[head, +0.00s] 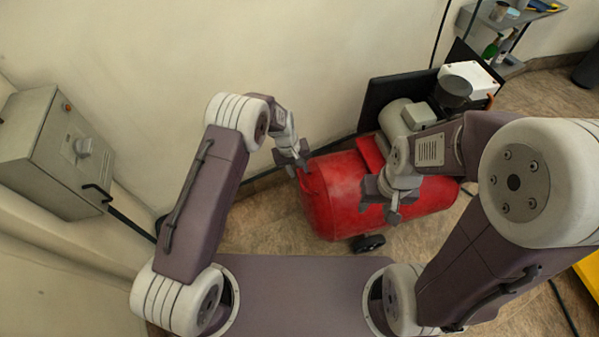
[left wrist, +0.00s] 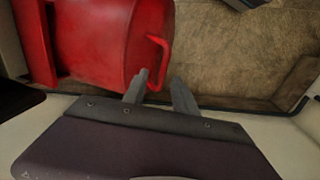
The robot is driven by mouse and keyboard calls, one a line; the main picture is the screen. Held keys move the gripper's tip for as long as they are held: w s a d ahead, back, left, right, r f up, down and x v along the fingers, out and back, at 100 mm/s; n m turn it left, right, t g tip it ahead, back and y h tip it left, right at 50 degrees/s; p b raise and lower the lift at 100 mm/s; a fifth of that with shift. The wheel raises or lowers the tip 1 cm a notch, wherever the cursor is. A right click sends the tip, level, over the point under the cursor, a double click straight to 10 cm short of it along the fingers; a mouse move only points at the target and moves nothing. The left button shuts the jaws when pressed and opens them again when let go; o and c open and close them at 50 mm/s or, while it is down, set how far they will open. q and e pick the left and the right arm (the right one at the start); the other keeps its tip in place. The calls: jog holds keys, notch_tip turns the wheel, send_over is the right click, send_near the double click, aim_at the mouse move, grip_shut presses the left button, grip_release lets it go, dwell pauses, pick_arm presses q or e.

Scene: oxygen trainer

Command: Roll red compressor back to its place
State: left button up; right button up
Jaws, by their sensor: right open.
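The red compressor (head: 335,200) lies on the floor near the wall, its tank sideways, with a dark wheel (head: 368,243) under its near side. A grey motor and pump (head: 397,118) sit on top. My left gripper (head: 303,166) is at the tank's left end. In the left wrist view, its fingers (left wrist: 160,85) are apart, with the red end handle (left wrist: 163,62) at and between their tips; whether they touch it is unclear. My right gripper (head: 392,205) is open in front of the tank's middle, covering part of it. My right arm hides some of the compressor's right side.
A grey control box (head: 60,150) is on the wall at the left. A dark panel (head: 385,98) stands behind the compressor. A shelf (head: 500,20) with bottles is at the back right. Something yellow (head: 588,272) is at the right edge. Floor shows left of the tank.

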pick_arm(q)
jog(key=r, duration=0.2)
jog(key=a+r+p, duration=0.1)
jog(key=r, duration=0.2)
jog(key=shift+s+r, duration=0.15)
jog(key=shift+r, duration=0.15)
